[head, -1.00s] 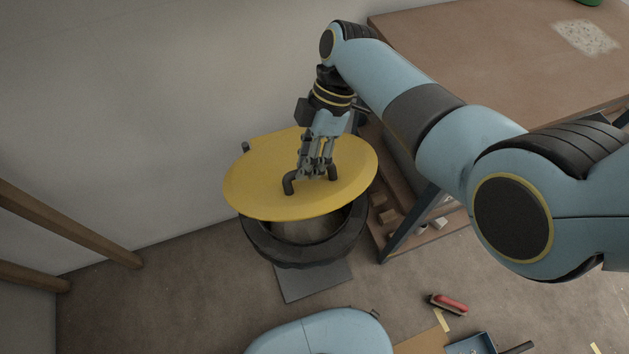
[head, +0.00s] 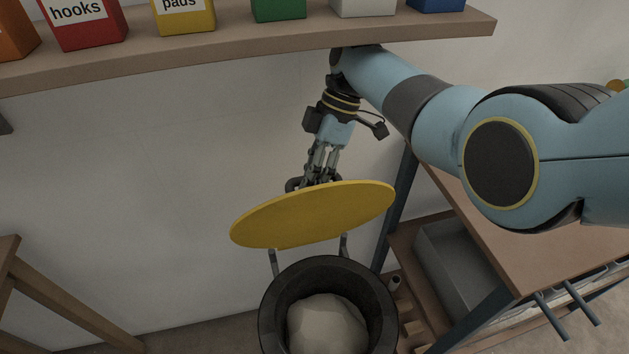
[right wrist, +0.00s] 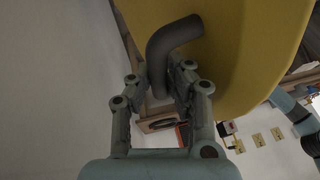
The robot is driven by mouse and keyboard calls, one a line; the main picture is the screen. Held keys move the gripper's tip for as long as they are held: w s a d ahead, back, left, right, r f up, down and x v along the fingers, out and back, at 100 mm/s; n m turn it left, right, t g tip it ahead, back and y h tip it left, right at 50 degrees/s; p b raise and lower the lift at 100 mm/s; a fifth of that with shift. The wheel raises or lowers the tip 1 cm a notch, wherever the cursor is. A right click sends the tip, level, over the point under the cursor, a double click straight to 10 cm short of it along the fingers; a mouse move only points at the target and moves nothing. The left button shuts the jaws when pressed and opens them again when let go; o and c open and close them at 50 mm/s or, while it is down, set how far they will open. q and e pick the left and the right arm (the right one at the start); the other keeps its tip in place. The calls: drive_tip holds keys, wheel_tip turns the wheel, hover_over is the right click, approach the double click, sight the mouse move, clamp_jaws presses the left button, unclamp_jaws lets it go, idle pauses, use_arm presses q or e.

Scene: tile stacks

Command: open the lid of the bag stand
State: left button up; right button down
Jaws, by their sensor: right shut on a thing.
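The bag stand's yellow lid (head: 315,214) is raised and tilted above the dark round stand (head: 268,310), with two hinge arms at its back edge. The stand's mouth is uncovered, and a pale bag (head: 326,325) shows inside. My right gripper (head: 318,180) is behind the lid at its upper edge, shut on the lid's dark handle (head: 292,184). In the right wrist view the bent handle (right wrist: 165,50) runs between the fingers (right wrist: 160,88), against the yellow lid (right wrist: 240,50). My left gripper is not in view.
A wall shelf (head: 250,50) with several coloured boxes hangs above my right arm, close to its wrist. A workbench (head: 520,230) with a grey bin (head: 455,260) stands at the right. A wooden frame (head: 60,300) is at the lower left.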

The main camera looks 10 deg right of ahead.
drive_tip(key=shift+w+d, duration=0.1)
drive_tip(key=shift+w, duration=0.25)
drive_tip(key=c, duration=1.6)
unclamp_jaws()
drive_tip(key=shift+w, duration=0.1)
drive_tip(key=shift+o, duration=0.2)
